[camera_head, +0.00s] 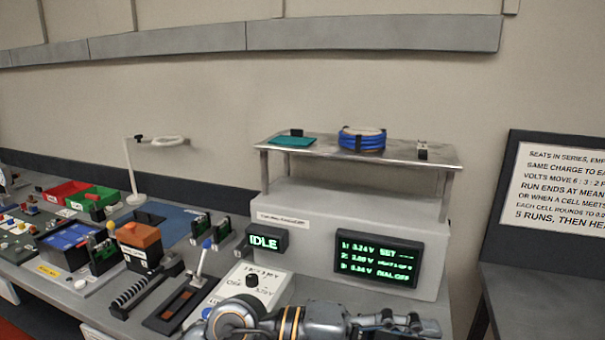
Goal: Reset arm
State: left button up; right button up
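One of my arms, which I take to be the left, lies along the bottom edge. Its grey links with yellow bands run from left to right in front of the white console. My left gripper (402,326) is at the right end of that arm, dark and seen from the side, partly cut off by the lower edge. Its fingers are too small and foreshortened to show a gap. I see nothing clearly held in it. My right gripper is not in view.
The console has an IDLE display (264,241), a readout screen (379,259) and a dial box (262,284). A metal shelf (420,152) holds a blue coil (362,139). An orange block (139,241), a lever (203,262) and red (67,192) and green bins stand left.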

pick_arm(q)
jog(key=w+a+r+n+t+h, duration=0.55)
jog(key=a+r+n+t, duration=0.3)
jog(key=n+t, duration=0.3)
jog(key=w+a+f+n+t+y, duration=0.4)
jog(key=w+a+n+t+y, duration=0.35)
jog(key=n+t, duration=0.5)
jog(key=a+f+n+g+y, duration=0.3)
jog(key=a+f+n+y, duration=0.6)
jog(key=a+f+y, duration=0.45)
jog(key=s+a+f+n+g+y, duration=0.1)
jog(key=s+a+f+g, duration=0.1)
jog(key=s+f+g, duration=0.45)
jog(key=s+a+f+n+g+y, duration=0.1)
jog(key=s+f, duration=0.2)
jog(key=f, duration=0.7)
jog(key=s+a+f+g, duration=0.1)
jog(key=s+f+g, duration=0.3)
jog(key=s, duration=0.4)
jog(key=s+f+g, duration=0.3)
jog(key=s+f, duration=0.2)
jog(key=s, duration=0.2)
notch_tip(320, 180, down, 24)
jog(key=s+m+g, duration=0.1)
jog(key=s+g, duration=0.1)
jog(key=s+a+f+g, duration=0.1)
jog(key=s+a+f, duration=0.2)
jog(key=s+f, duration=1.4)
jog(key=shift+a+f, duration=0.15)
jog(key=shift+f, duration=0.4)
